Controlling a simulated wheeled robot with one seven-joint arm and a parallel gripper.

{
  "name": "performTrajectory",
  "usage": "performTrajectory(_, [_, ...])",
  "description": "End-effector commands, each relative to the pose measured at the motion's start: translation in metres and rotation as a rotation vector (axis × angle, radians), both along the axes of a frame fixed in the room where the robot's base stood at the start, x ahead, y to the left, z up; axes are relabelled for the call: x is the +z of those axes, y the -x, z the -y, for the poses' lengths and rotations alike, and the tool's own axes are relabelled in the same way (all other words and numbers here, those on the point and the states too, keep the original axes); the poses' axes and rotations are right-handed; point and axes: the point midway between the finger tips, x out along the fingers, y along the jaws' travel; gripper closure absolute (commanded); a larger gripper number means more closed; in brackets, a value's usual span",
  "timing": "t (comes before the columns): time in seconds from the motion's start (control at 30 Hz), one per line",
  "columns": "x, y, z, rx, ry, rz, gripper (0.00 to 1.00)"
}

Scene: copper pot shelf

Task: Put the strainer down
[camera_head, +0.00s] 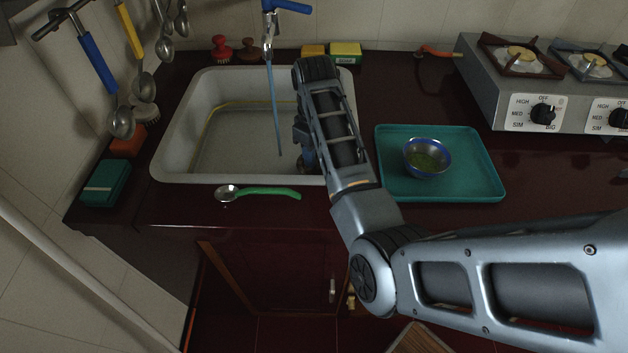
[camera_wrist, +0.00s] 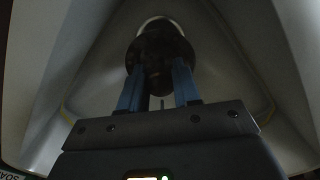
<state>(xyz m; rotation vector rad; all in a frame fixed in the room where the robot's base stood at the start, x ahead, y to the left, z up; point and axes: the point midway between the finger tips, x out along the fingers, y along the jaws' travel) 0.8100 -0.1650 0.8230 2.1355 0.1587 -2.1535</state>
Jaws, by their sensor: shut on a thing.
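My gripper (camera_head: 307,162) is down inside the right part of the sink, mostly hidden by my arm in the head view. In the wrist view, the two blue fingers of my gripper (camera_wrist: 160,88) are shut on a dark, rounded thing, which I take for the strainer (camera_wrist: 160,50). A pale curved rim shows behind its top. The held thing is dim, and its full shape cannot be made out. The pale sink (camera_head: 172,135) surrounds my gripper. I cannot tell whether the held thing touches the sink's floor.
Water runs from the blue-handled tap (camera_head: 268,30). A green-handled spoon (camera_head: 265,192) lies on the counter before the sink. The stove (camera_head: 500,95) is at the back right.

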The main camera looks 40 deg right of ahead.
Motion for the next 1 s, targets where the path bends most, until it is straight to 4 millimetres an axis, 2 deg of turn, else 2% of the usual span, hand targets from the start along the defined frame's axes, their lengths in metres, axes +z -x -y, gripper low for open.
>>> performTrajectory(0.1, [-0.022, 0.001, -0.001, 0.001, -0.002, -0.003, 1.00])
performTrajectory(0.2, [-0.034, 0.001, 0.000, 0.000, -0.001, -0.002, 1.00])
performTrajectory(0.37, [-0.048, 0.000, 0.000, 0.001, -0.001, -0.002, 1.00])
performTrajectory(0.6, [-0.076, 0.000, 0.000, 0.001, 0.000, -0.001, 1.00])
performTrajectory(0.97, [-0.080, 0.000, 0.000, 0.001, 0.000, -0.001, 1.00])
performTrajectory(1.0, [-0.080, 0.000, 0.000, 0.000, 0.000, -0.001, 0.65])
